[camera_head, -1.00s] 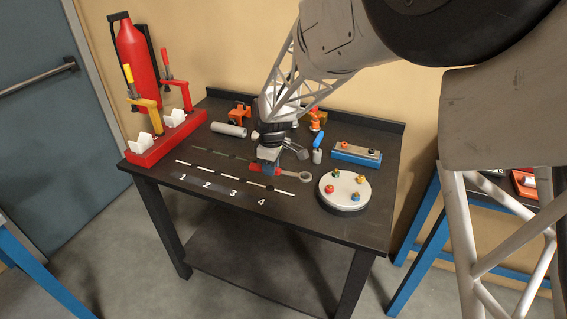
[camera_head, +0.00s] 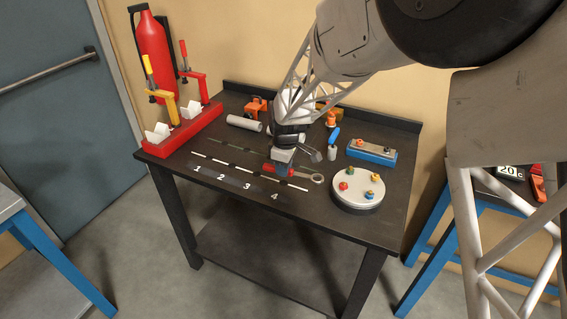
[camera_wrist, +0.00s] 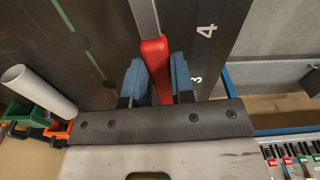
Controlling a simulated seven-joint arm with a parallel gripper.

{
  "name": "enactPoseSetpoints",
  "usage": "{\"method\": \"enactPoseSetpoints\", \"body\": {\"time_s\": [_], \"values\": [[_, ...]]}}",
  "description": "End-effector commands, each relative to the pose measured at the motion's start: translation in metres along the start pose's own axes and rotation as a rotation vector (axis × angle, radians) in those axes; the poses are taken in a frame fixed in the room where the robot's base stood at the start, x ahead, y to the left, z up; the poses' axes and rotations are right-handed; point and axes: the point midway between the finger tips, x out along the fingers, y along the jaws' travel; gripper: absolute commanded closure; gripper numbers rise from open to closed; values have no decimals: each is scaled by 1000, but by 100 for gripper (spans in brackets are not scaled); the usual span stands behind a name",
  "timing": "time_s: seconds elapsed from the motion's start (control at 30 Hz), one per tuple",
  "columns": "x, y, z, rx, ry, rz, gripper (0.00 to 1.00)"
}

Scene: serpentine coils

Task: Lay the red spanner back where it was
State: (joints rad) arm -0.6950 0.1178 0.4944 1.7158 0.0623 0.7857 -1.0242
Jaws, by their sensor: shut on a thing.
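The red spanner (camera_head: 317,179) has a red handle and a grey metal ring end pointing right, over the front middle of the dark bench (camera_head: 240,218). My gripper (camera_head: 282,166) points down and is shut on its red handle. In the wrist view the handle (camera_wrist: 156,68) sits between the two blue jaws of my gripper (camera_wrist: 155,88), with the grey shank running up out of frame. The spanner is close to the bench top, beside the white dashed line (camera_head: 213,159) and near the number 4. I cannot tell whether it touches the bench.
A round white turntable (camera_head: 357,203) with several coloured knobs stands to the right. A blue block (camera_head: 372,153), a blue-handled tool (camera_head: 333,141) and a grey cylinder (camera_head: 244,123) lie behind. A red clamp fixture (camera_head: 181,137) lines the left edge. The front strip is clear.

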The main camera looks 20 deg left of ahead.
Motion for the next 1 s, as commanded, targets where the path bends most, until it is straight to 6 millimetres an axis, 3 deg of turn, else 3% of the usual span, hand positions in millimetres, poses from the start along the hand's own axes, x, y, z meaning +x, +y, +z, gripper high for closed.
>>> {"method": "enactPoseSetpoints", "body": {"time_s": [0.4, 1.0], "values": [[23, 0, 1, 0, 1, 1, 100], [26, 0, 2, 0, 1, 1, 100]]}}
